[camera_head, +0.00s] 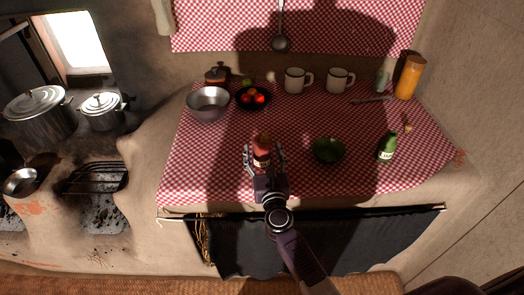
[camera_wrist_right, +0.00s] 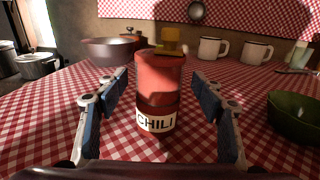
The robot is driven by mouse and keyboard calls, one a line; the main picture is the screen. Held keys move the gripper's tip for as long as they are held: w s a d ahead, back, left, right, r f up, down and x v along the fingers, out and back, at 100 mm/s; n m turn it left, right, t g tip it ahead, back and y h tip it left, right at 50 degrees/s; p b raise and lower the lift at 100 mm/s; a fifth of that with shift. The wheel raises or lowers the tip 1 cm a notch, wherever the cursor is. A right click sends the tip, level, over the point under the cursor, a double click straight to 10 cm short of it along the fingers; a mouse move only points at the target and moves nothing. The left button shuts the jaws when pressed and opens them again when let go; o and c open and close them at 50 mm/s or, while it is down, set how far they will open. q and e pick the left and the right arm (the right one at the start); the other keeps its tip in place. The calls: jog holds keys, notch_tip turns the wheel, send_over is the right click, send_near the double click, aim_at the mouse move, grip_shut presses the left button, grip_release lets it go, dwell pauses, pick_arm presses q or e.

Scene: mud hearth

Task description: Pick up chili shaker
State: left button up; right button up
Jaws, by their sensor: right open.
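The chili shaker (camera_head: 262,148) is a red jar with a white label, upright on the checkered cloth near the front of the counter. In the right wrist view the shaker (camera_wrist_right: 158,95) shows its label reading CHILI. My right gripper (camera_head: 264,160) is open, with one finger on each side of the shaker. In the right wrist view a gap shows between the shaker and each finger of the gripper (camera_wrist_right: 160,100). My left gripper is not in view.
A green bowl (camera_head: 328,151) stands right of the shaker, with a green bottle (camera_head: 387,148) further right. Behind are a metal bowl (camera_head: 209,104), a dark bowl of red fruit (camera_head: 238,99) and white mugs (camera_head: 297,80). Cloth between the shaker and the back row is clear.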

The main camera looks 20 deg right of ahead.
jog(key=shift+w, duration=0.7)
jog(key=c, duration=1.4)
jog(key=shift+o, duration=0.2)
